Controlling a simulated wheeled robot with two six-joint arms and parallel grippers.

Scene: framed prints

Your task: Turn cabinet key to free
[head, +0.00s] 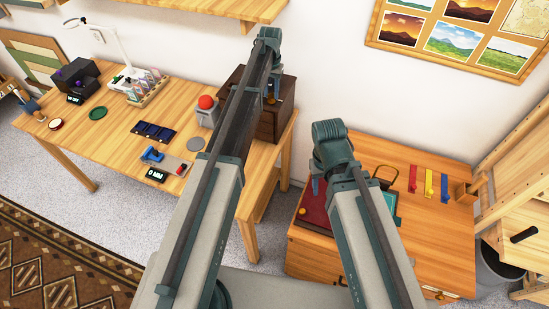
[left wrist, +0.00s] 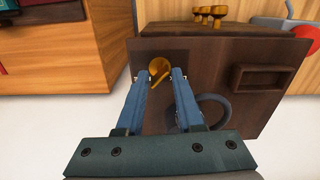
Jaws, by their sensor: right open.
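The dark brown cabinet (head: 279,122) stands at the right end of the long wooden table, partly hidden behind my left arm. In the left wrist view its dark face (left wrist: 222,62) fills the middle. A gold key (left wrist: 159,71) sticks out of this face, its bow tilted. My left gripper (left wrist: 160,75) is open, with one blue finger on each side of the key; I see a gap beside the key. It also shows in the head view (head: 271,97), in front of the cabinet. My right gripper (head: 318,186) is open, above the lower wooden cabinet.
A red button (head: 207,102) on a grey box stands left of the cabinet. A recessed slot (left wrist: 263,79) and a ring (left wrist: 213,107) are on the cabinet face. The lower wooden cabinet (head: 430,235) carries a red panel (head: 312,214) and coloured strips (head: 429,183).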

